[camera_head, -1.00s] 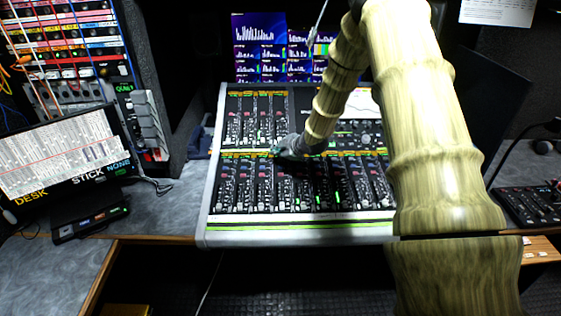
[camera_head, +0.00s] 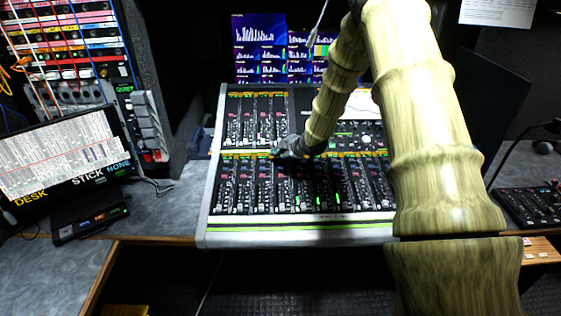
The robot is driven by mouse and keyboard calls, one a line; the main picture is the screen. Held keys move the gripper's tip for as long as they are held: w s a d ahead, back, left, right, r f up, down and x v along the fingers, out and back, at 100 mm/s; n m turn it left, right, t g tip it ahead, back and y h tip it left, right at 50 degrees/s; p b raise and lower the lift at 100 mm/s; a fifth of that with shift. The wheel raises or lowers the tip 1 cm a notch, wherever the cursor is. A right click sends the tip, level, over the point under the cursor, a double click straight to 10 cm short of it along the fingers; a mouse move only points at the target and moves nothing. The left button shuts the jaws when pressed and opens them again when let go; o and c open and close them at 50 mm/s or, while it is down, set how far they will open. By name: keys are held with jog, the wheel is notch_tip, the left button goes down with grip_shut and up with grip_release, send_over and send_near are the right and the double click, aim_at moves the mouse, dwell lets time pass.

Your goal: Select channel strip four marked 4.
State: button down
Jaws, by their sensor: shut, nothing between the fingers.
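The mixing console (camera_head: 205,225) stands in the middle of the head view, with an upper bank of strips at the left and a lower bank across its width. The strips in the lower bank (camera_head: 265,190) have dark faders and lit buttons. Their numbers are too small to read, so I cannot tell which is marked 4. My gripper (camera_head: 274,154) is dark and shut, with nothing held. Its tip is over the coloured row at the top of the lower bank, left of the middle. I cannot tell whether it touches the surface. My arm hides part of the console's right side.
Blue monitors (camera_head: 260,38) stand behind the console. A tilted screen (camera_head: 60,155) and a cabled patch rack (camera_head: 75,35) are at the left. A small black panel (camera_head: 530,205) is at the right. Bare grey desk (camera_head: 160,215) lies left of the console.

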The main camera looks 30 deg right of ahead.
jog(key=shift+f+b, duration=0.4)
jog(key=shift+f, duration=0.4)
dwell(0.9)
jog(key=shift+r, duration=0.2)
jog(key=shift+r+p, duration=0.6)
jog(key=shift+r, duration=0.05)
jog(key=shift+r, duration=0.1)
jog(key=shift+s+a+r+p, duration=0.15)
jog(key=shift+r+p, duration=0.7)
jog(key=shift+r, duration=0.35)
jog(key=shift+s+a+r+p, duration=0.15)
jog(key=shift+r+p, duration=0.65)
jog(key=shift+r, duration=0.4)
jog(key=shift+d, duration=0.1)
